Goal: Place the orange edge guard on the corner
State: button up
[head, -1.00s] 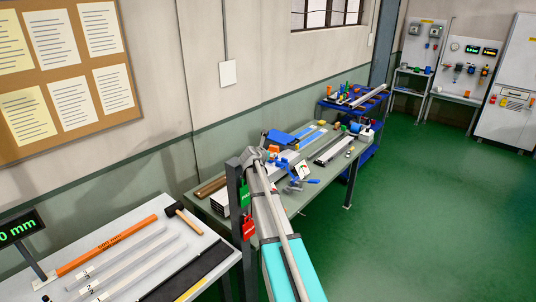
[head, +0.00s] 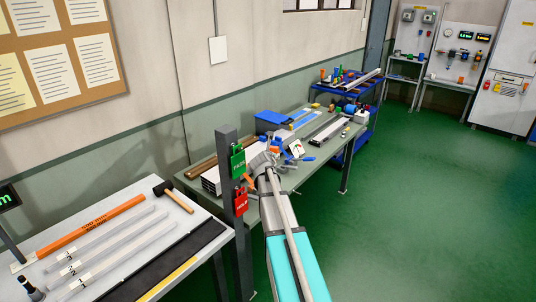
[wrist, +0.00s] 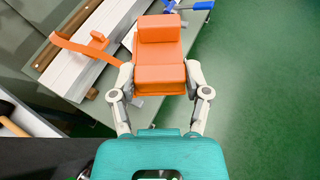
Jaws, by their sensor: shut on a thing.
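The orange edge guard (wrist: 160,65) is a blocky L-shaped piece in the wrist view, with a raised part at its far side. My gripper (wrist: 160,78) is shut on it, with a finger at each side. In the head view my gripper (head: 264,160) is above the near end of the long workbench (head: 290,182), just right of a grey post. The guard is hard to make out there. I cannot tell which corner is the task's corner.
The grey post (head: 228,205) carries a green tag (head: 238,162) and a red tag (head: 241,201), close to my arm. A nearer table (head: 205,236) holds bars and a mallet (head: 175,196). Green floor at right is clear.

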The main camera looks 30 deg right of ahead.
notch_tip(320, 180, down, 7)
jog(key=s+b, duration=0.2)
jog(key=b, duration=0.4)
jog(key=shift+s+n+t, duration=0.2)
jog(key=shift+n+t, duration=0.1)
